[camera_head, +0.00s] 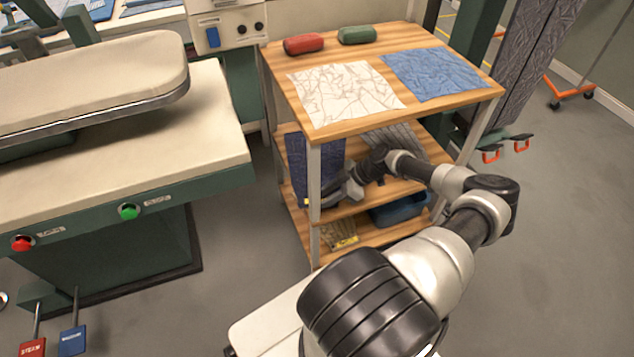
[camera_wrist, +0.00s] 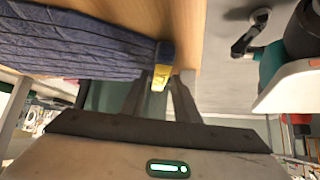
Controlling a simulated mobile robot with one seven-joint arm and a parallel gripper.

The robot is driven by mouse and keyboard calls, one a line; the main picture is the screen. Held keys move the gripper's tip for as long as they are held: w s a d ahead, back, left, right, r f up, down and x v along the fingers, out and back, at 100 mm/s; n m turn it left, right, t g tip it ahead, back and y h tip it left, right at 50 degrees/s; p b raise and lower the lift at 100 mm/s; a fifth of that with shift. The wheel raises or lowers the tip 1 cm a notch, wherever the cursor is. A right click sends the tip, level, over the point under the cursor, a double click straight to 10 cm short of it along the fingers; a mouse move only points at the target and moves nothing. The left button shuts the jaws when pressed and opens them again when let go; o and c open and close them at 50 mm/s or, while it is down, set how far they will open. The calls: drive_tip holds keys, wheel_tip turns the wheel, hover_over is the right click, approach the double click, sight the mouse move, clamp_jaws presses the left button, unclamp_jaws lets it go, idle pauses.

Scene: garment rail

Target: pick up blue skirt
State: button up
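A dark blue folded garment (camera_head: 311,165), which looks like the blue skirt, lies on the middle shelf of the wooden cart at its left side. In the wrist view its ribbed fabric (camera_wrist: 75,42) fills the upper left, with a yellow tag (camera_wrist: 161,78) at its near edge. My gripper (camera_head: 336,198) reaches in at that shelf's edge, partly hidden by my arm. In the wrist view the two fingers (camera_wrist: 160,85) stand apart, with the tag edge seen between their tips. I cannot tell whether they touch it.
The cart top (camera_head: 345,128) bears a white patterned cloth (camera_head: 345,92), a lighter blue cloth (camera_head: 432,74), a red roll (camera_head: 304,43) and a green roll (camera_head: 357,35). A grey cloth (camera_head: 398,138) shares the middle shelf. A blue bin (camera_head: 398,211) sits below. A pressing table (camera_head: 120,140) stands left.

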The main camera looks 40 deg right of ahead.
clamp_jaws()
idle(0.3)
